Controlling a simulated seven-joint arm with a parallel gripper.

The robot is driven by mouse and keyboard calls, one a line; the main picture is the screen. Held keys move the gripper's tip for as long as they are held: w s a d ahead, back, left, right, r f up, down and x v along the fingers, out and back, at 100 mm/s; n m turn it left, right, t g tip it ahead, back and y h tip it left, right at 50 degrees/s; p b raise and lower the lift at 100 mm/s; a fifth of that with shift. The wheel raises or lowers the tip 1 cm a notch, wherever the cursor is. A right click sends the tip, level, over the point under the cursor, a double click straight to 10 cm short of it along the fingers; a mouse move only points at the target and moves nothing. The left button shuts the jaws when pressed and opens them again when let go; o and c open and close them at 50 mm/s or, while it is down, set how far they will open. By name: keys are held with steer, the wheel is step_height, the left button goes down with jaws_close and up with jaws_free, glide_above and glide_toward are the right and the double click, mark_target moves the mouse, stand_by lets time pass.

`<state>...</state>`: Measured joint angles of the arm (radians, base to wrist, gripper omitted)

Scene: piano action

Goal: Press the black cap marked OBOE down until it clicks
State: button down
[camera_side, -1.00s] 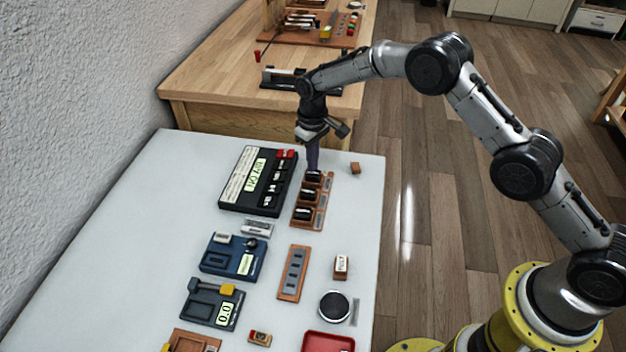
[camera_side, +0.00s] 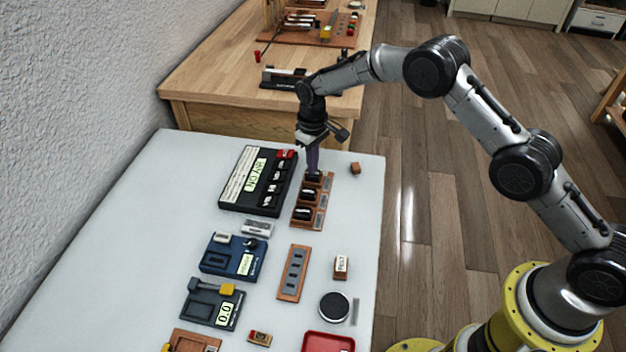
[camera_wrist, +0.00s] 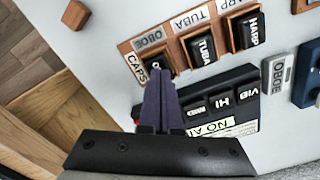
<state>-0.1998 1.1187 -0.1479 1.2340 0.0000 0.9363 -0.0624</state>
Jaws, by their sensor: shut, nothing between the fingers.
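The wooden cap rack (camera_side: 300,222) stands on the pale table with three black caps in a row. The OBOE cap (camera_side: 313,179) is at its far end, beside the OBOE label (camera_wrist: 149,38) in the wrist view. The TUBA cap (camera_wrist: 203,50) and HARP cap (camera_wrist: 249,30) sit in the other places. My gripper (camera_side: 313,171) points down with its purple fingers together and empty. The fingertips (camera_wrist: 158,84) are over the OBOE cap and appear to touch it. They hide most of it, so its marking and exact depth cannot be read.
A black panel (camera_side: 234,182) with several switches and a display lies close to the left of the rack. A small wooden block (camera_side: 355,168) is to the right. A long slotted holder (camera_side: 292,273) lies nearer the camera.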

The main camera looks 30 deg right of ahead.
steer(key=shift+f, duration=0.15)
stand_by(0.4)
steer(key=shift+r, duration=3.5)
